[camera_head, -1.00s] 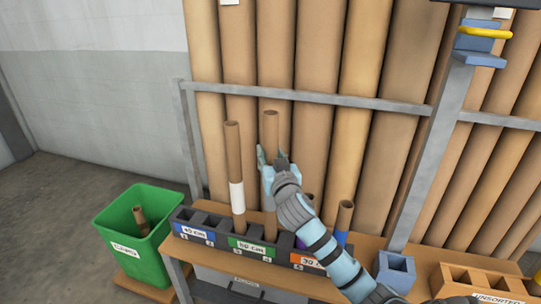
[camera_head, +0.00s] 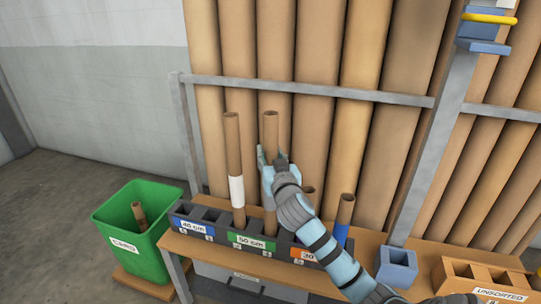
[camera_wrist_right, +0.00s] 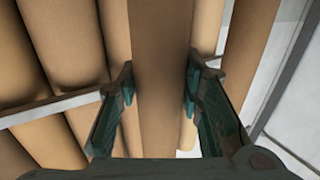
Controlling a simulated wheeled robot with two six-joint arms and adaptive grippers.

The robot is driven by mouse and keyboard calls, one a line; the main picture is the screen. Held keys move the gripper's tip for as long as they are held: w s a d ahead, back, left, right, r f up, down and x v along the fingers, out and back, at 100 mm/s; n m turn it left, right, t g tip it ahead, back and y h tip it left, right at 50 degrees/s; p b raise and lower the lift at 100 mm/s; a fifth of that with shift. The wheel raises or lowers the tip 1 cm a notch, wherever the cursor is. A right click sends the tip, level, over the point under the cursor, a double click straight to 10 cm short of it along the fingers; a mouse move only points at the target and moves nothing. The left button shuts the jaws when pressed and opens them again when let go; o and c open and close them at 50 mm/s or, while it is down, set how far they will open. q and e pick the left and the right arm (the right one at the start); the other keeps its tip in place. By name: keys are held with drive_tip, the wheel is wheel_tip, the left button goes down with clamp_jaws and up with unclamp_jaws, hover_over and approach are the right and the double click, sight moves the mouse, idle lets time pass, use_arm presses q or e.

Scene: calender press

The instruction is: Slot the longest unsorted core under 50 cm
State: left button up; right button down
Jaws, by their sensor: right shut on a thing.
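In the right wrist view the core (camera_wrist_right: 161,75) runs between the two fingers (camera_wrist_right: 160,85). Just left of it, a white-banded core (camera_head: 233,150) stands in the rack, leaning slightly. The unsorted holder (camera_head: 452,284) is at the lower right. My left gripper is out of view.
A blue-banded core (camera_head: 344,215) and a short core (camera_head: 307,195) stand farther right in the rack. The blue-labelled 40 cm section (camera_head: 194,227) looks empty. A green bin (camera_head: 125,245) holds a short core. Large rolls stand behind a grey rail (camera_head: 330,92).

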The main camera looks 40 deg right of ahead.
drive_tip(key=shift+f+b, duration=0.45)
drive_tip(key=shift+f, duration=0.25)
drive_tip(key=c, duration=1)
unclamp_jaws()
drive_tip(key=shift+c, duration=0.2)
drive_tip(key=v, duration=0.8)
